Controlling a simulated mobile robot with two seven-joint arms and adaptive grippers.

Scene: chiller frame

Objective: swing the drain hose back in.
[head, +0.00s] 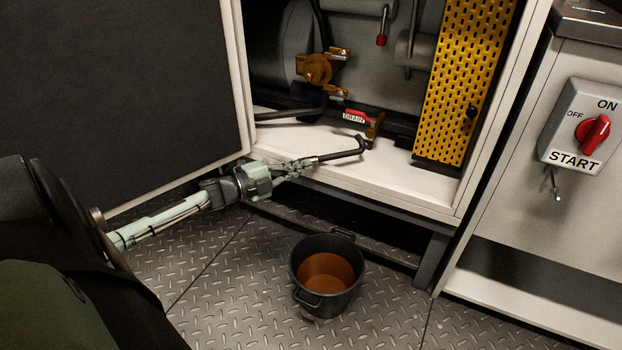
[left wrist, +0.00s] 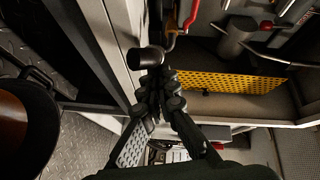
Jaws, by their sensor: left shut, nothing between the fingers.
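The dark drain hose (head: 342,154) lies low in the open cabinet, its bent end by the drain valve and its other end pointing out over the cabinet's front lip. My left gripper (head: 308,163) is at that outer end, its fingers shut with nothing between them. In the left wrist view the hose's dark round end (left wrist: 146,58) shows just beyond the closed fingertips (left wrist: 153,82). Whether the fingertips touch the hose I cannot tell. The brown drain valve handle (head: 375,126) stands beside a red-and-white DRAIN label (head: 355,117). My right gripper is out of view.
A black bucket (head: 345,300) with brown liquid stands on the tread-plate floor below the cabinet front. The dark cabinet door (head: 120,90) is open at left. A yellow perforated panel (head: 465,80) stands inside at right. A START switch box (head: 585,128) is farther right.

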